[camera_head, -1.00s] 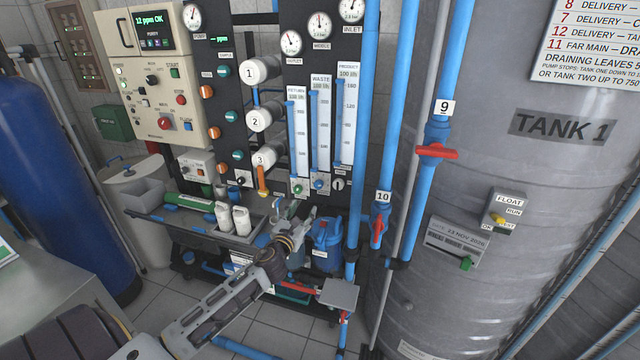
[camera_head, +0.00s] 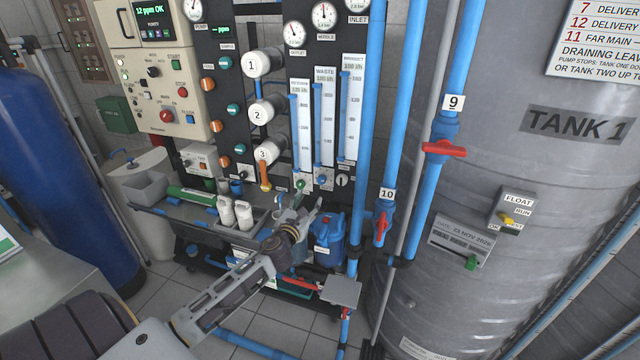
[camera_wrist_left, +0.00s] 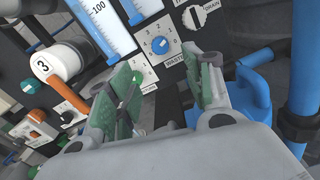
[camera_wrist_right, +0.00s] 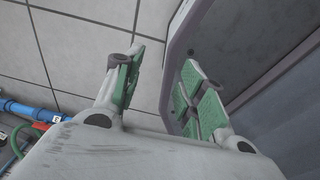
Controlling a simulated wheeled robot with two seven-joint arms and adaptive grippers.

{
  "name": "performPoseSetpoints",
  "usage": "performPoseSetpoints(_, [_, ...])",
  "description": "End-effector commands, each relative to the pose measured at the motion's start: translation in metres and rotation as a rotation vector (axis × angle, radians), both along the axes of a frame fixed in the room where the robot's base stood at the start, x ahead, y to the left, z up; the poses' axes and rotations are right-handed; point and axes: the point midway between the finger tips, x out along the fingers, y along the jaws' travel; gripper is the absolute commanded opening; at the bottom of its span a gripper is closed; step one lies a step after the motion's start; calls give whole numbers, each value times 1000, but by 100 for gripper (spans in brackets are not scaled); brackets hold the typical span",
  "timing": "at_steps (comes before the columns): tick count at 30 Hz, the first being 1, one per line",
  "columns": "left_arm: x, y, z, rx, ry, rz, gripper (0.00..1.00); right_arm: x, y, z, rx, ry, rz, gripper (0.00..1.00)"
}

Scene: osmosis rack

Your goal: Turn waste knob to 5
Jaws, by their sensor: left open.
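The waste knob (camera_head: 322,181) is a small blue knob on a white plate below the WASTE flow tube. In the left wrist view the waste knob (camera_wrist_left: 159,45) shows larger, on a plate with printed numbers and the word WASTE. Its exact setting is too small to tell. My left gripper (camera_head: 305,207) is open and empty, below and a little left of the knob in the head view. In the left wrist view the knob lies beyond the gap between the fingers (camera_wrist_left: 165,78), apart from them. My right gripper (camera_wrist_right: 160,72) is open and empty above the floor.
A green knob (camera_head: 300,184) sits left of the waste knob and a black drain knob (camera_wrist_left: 194,17) sits right. An orange-handled valve (camera_head: 264,175), white bottles (camera_head: 235,214), a blue jug (camera_head: 328,240) and blue pipes (camera_head: 366,130) stand close by.

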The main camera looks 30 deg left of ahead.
Motion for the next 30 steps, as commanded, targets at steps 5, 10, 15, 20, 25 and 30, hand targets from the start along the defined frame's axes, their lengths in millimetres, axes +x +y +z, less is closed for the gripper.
performPoseSetpoints(5, [11, 2, 1, -1, -1, 0, 51, 9, 1, 1, 1, -10, 0, 40])
performPoseSetpoints(10, [24, 5, 1, -3, -2, 1, 51, 17, 1, 3, 2, -19, 1, 40])
performPoseSetpoints(15, [36, 8, 1, -1, -3, 1, 51, 20, 3, 3, 3, -23, 0, 40])
performPoseSetpoints(20, [48, 11, 2, -2, -3, 1, 51, 19, 4, 4, 5, -22, 0, 40])
performPoseSetpoints(25, [60, 15, 1, -2, -2, 1, 51, 15, 4, 4, 5, -17, 0, 40])
performPoseSetpoints(30, [73, 17, 1, -3, -2, 0, 51, 6, 5, 4, 5, -8, 0, 40])
